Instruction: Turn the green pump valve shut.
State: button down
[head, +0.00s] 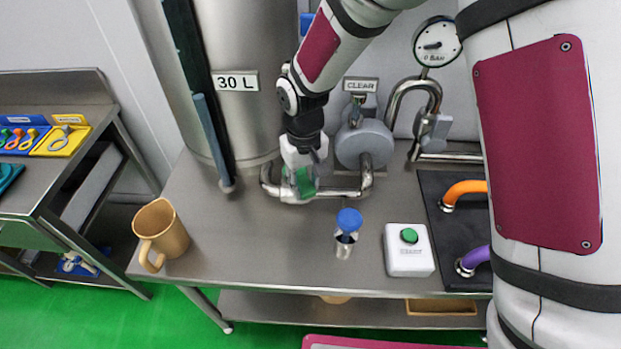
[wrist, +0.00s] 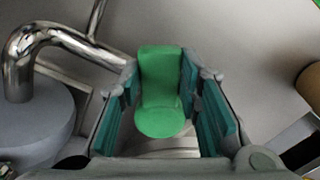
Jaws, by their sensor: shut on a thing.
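The green pump valve handle (wrist: 160,90) stands between the teal finger pads of my gripper (wrist: 162,105) in the wrist view. My gripper is shut on it. In the head view my gripper (head: 299,180) reaches down onto the steel pipe, and a bit of the green handle (head: 305,181) shows between the fingers. The pipe (head: 337,192) runs from the tank to the grey pump (head: 364,145). The valve body under the handle is mostly hidden by my gripper.
The tall steel tank (head: 240,120) stands left of my gripper, close by. A tan jug (head: 160,234), a blue-topped fitting (head: 347,232) and a white box with a green button (head: 409,250) stand on the bench. The front middle of the bench (head: 270,255) is clear.

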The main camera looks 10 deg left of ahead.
jog(key=shift+s+a+m+p, duration=0.2)
jog(key=shift+a+m, duration=0.25)
jog(key=shift+m, duration=0.5)
jog(key=shift+s+a+m+p, duration=0.15)
jog(key=shift+a+m+p, duration=0.25)
jog(key=shift+m, duration=0.6)
jog(key=shift+s+a+m+p, duration=0.15)
jog(key=shift+a+m, duration=0.4)
jog(key=shift+m, duration=0.4)
jog(key=c, duration=1.2)
grip_release()
jog(key=shift+a, duration=0.1)
jog(key=shift+o, duration=0.2)
jog(key=shift+r, duration=0.1)
notch_tip(320, 180, up, 12)
